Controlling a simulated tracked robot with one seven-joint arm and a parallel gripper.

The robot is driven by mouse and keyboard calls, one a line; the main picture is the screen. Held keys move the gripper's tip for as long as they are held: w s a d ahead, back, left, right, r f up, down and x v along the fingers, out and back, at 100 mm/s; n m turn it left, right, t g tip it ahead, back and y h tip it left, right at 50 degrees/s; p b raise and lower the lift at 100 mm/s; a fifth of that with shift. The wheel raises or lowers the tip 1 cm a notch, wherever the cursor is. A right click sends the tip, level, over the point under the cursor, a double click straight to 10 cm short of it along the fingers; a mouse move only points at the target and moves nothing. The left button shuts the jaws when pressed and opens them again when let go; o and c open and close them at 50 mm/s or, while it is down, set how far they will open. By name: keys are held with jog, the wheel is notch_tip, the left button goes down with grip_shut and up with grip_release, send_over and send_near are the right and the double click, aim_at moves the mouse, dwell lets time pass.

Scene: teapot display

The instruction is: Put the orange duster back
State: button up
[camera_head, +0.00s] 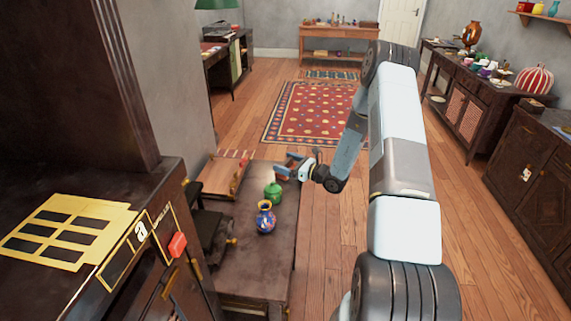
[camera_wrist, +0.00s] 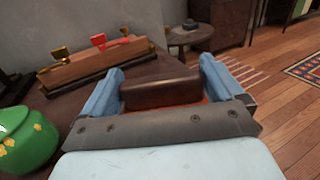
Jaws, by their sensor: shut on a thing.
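My gripper (camera_wrist: 162,84) is shut on a duster with a dark brown back (camera_wrist: 160,88) and a strip of orange along its lower edge. The duster lies crosswise between the two blue fingers in the wrist view. In the head view my gripper (camera_head: 290,167) is over the far right part of a dark table (camera_head: 272,265); the duster is too small there to make out well. A wooden rack (camera_wrist: 95,68) with brass and red pieces on top stands left of and beyond my gripper. It also shows in the head view (camera_head: 225,177).
A green lidded jar (camera_wrist: 24,140) is close on the left in the wrist view. It stands on the table in the head view (camera_head: 272,193), behind a blue patterned vase (camera_head: 265,217). A small round stool (camera_wrist: 190,36) is beyond the table. The floor to the right is clear.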

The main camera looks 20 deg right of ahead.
jog(key=o, duration=0.6)
jog(key=shift+o, duration=0.2)
jog(key=v, duration=1.1)
jog(key=s+a+r+n+g, duration=0.4)
jog(key=s+r+n, duration=0.1)
jog(key=r, duration=0.3)
jog(key=s+a+r+n+g+h, duration=0.1)
jog(key=s+a+r+n+g, duration=0.35)
jog(key=r, duration=0.25)
jog(key=s+a+r+n+g, duration=0.4)
jog(key=s+r+n, duration=0.15)
jog(key=r, duration=0.25)
jog(key=s+d+r+n+t+h, duration=0.2)
jog(key=s+r+n+h, duration=0.4)
jog(key=s, duration=0.4)
jog(key=s+d+r+n+t+h, duration=0.2)
jog(key=s+r+n+h, duration=0.3)
jog(key=s+r, duration=0.4)
jog(key=shift+s+r+n+t+h, duration=0.2)
jog(key=shift+s+n+t+h, duration=0.35)
jog(key=shift+s, duration=0.5)
jog(key=shift+d, duration=0.1)
